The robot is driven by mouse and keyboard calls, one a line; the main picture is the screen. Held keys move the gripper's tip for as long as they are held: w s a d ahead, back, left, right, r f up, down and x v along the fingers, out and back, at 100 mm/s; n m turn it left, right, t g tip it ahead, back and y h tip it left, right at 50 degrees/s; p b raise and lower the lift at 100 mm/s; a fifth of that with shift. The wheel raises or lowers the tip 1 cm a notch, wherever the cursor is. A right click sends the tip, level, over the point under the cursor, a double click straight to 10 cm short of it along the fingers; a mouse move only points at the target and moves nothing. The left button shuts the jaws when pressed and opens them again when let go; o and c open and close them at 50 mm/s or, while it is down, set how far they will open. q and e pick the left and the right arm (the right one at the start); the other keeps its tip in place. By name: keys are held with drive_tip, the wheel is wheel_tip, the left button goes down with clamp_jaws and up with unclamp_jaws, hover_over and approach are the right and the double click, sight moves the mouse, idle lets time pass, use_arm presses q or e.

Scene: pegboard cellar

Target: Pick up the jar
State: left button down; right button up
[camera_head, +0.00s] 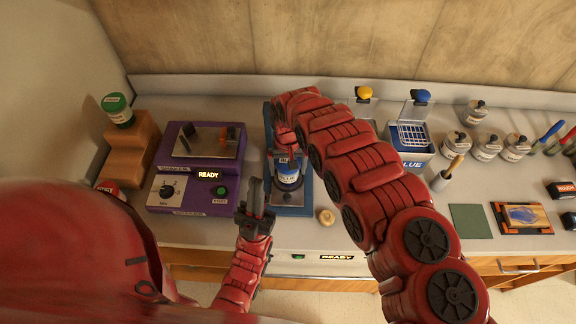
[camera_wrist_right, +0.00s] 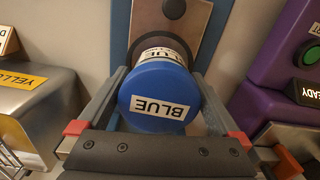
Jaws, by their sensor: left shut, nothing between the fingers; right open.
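The jar with a blue lid marked BLUE (camera_head: 288,174) stands on a blue-framed stand (camera_head: 291,211) at the counter's middle. In the right wrist view the jar (camera_wrist_right: 160,98) lies between the fingers of my right gripper (camera_wrist_right: 160,85), which is open, with one finger on each side. I cannot tell if the fingers touch it. In the head view my right arm reaches over from the right, and its gripper is mostly hidden. My left gripper (camera_head: 254,196) is shut and empty, just left of the stand and in front of the jar.
A purple machine (camera_head: 198,168) with a READY display stands left of the stand. A green-lidded jar (camera_head: 117,109) sits on wooden steps (camera_head: 130,151) farther left. A blue bin (camera_head: 408,152), several grey-lidded jars (camera_head: 487,147) and a green mat (camera_head: 470,221) are to the right. A small wooden knob (camera_head: 327,217) lies near the front.

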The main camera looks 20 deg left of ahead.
drive_tip(key=shift+f, duration=1)
drive_tip(key=shift+w, duration=0.1)
drive_tip(key=shift+c, duration=0.3)
drive_tip(key=c, duration=1.4)
